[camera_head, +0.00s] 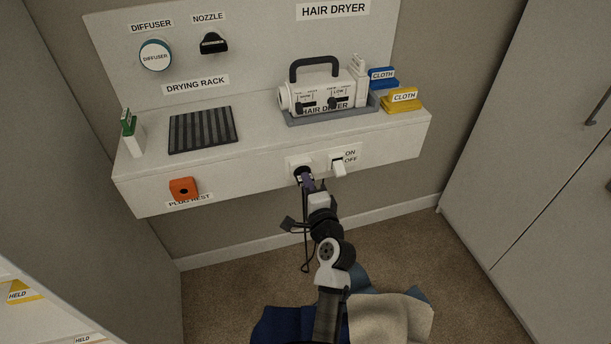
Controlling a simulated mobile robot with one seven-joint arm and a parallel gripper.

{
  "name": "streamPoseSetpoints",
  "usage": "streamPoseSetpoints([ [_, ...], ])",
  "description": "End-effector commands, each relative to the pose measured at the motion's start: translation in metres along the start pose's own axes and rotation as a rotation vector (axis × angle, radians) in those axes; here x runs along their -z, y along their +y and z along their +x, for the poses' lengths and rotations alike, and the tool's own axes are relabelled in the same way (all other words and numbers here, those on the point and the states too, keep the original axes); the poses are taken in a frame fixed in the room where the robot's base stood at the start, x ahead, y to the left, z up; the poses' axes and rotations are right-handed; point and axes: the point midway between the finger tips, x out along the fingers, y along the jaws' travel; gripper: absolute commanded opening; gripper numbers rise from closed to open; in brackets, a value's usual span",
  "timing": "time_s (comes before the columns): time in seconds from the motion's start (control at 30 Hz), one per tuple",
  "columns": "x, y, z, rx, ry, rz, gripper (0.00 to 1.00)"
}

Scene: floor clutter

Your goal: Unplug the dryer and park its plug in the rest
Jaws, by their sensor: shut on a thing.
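The white hair dryer (322,89) with a black handle lies in a grey tray (290,121) on the shelf. My gripper (306,183) is at the shelf's front face, shut on the plug (305,177), of which only a small dark purplish part shows. The plug is at the black socket (302,170); I cannot tell whether it is fully seated. A dark cord (305,240) hangs in a loop below it. The orange plug rest (184,188), with a dark hole, is on the front face at the left, and no plug shows in it.
The white ON/OFF switch (338,167) is close to the right of the socket. Fabric lies on the floor below. The front face between socket and plug rest is clear.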

Motion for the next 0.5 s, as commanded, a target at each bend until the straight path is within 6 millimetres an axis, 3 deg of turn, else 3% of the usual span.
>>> streamPoseSetpoints([
  [0.5, 0.0, -0.0002, -0.0081, 0.001, 0.0, 0.0, 0.0],
])
